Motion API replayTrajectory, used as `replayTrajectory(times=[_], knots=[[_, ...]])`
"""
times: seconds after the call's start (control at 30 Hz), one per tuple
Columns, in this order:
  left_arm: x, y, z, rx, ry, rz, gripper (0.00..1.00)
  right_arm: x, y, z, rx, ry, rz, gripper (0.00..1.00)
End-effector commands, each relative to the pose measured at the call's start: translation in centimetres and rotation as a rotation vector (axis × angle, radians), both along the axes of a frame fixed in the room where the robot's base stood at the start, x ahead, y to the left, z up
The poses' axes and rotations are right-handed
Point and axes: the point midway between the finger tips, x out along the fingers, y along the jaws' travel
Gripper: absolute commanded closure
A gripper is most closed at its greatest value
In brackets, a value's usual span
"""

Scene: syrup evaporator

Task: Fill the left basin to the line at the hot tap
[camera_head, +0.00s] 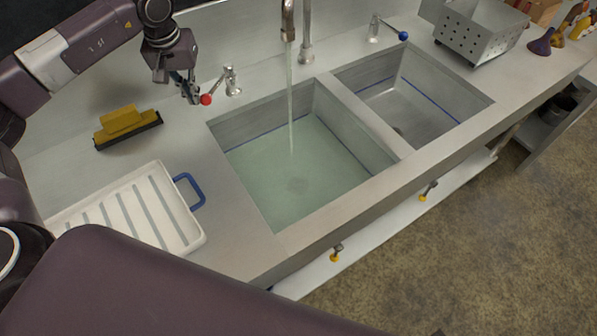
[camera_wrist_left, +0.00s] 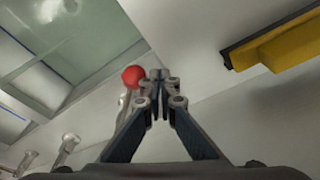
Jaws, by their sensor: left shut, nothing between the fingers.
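The left basin (camera_head: 262,116) holds greenish water (camera_head: 300,170), its surface close to the blue line on the walls. I cannot tell exactly whether it meets the line. A stream (camera_head: 290,105) runs from the spout (camera_head: 288,22) into it. The hot tap's red-knobbed lever (camera_head: 206,99) points left toward my left gripper (camera_head: 190,92). That gripper is shut and empty right beside the red knob; contact is unclear. In the left wrist view the red knob (camera_wrist_left: 133,76) sits just left of the closed fingertips (camera_wrist_left: 158,78). My right gripper is not in view.
The right basin (camera_head: 400,115) looks empty, and the blue-knobbed tap (camera_head: 403,36) stands behind it. A white rack tray (camera_head: 140,215) with a blue handle and a yellow brush (camera_head: 125,122) lie on the left counter. A perforated metal box (camera_head: 480,35) stands at the back right.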

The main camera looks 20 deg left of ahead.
Motion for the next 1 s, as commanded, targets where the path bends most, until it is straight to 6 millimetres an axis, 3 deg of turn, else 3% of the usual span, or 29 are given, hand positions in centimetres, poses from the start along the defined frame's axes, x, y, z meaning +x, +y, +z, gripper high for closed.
replayTrajectory(times=[0.17, 0.43, 0.83, 1.0], knots=[[0.0, -0.3, 0.0, -0.001, 0.0, -0.002, 1.0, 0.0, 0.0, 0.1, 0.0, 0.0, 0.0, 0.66], [-0.2, -2.9, 0.1, -0.002, -0.002, -0.005, 1.0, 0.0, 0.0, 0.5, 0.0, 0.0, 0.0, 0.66], [-0.2, -3.4, 0.0, -0.001, 0.0, -0.001, 1.0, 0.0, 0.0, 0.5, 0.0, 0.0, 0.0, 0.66], [-0.1, -4.8, 0.1, -0.001, 0.001, -0.005, 1.0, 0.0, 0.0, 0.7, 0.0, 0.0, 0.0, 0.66]])
